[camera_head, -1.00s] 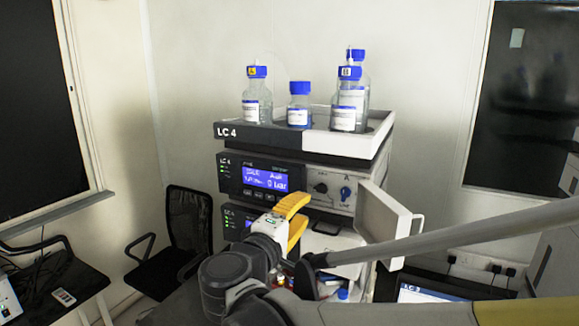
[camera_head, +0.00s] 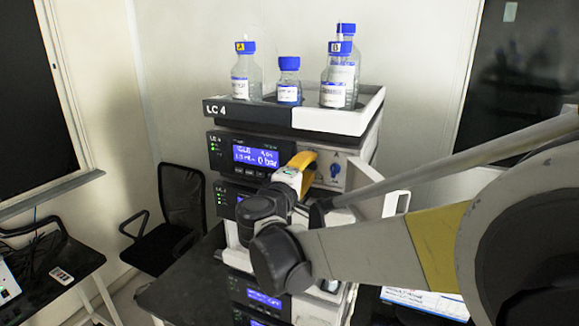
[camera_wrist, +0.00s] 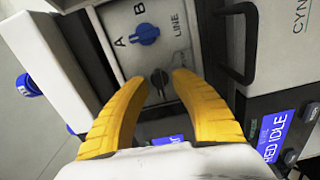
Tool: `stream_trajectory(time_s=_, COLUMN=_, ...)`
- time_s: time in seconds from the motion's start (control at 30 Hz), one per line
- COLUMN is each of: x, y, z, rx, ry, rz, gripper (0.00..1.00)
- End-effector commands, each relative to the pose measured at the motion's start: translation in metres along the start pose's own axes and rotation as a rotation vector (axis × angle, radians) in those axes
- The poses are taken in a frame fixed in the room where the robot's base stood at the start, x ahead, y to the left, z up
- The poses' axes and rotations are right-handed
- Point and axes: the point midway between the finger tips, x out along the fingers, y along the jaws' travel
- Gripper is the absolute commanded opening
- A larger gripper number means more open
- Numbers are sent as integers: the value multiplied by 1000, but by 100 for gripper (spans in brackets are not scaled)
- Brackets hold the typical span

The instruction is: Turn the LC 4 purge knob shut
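The LC 4 pump module (camera_head: 222,150) is below the tray marked LC 4 (camera_head: 330,118). In the wrist view, a small dark knob (camera_wrist: 159,80) on its pale front panel sits just beyond and between my fingertips; I cannot tell whether they touch it. A blue knob (camera_wrist: 148,34) with A, B and LINE marks is above it there, and shows right of my gripper in the head view (camera_head: 335,169). My gripper (camera_head: 304,162) has its yellow fingers apart, pointing at the panel. In the head view the gripper hides the dark knob.
Solvent bottles with blue caps (camera_head: 288,80) stand on the tray above. A pale door (camera_head: 375,208) stands out on the right, below the knobs. The module's blue display (camera_head: 255,157) is left of my gripper. A black chair (camera_head: 180,200) stands at left.

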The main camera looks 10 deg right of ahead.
Motion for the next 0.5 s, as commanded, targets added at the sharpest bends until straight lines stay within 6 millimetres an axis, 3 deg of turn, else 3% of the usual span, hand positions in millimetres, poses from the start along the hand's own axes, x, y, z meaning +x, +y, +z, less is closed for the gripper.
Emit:
stream_trajectory(time_s=0.07, x=0, y=0, z=0, rx=0, ry=0, rz=0, gripper=26)
stream_trajectory(time_s=0.13, x=0, y=0, z=0, rx=0, ry=0, rz=0, gripper=4)
stream_trajectory(time_s=0.17, x=0, y=0, z=0, rx=0, ry=0, rz=0, gripper=0)
stream_trajectory(time_s=0.5, x=0, y=0, z=0, rx=5, ry=0, rz=0, gripper=0)
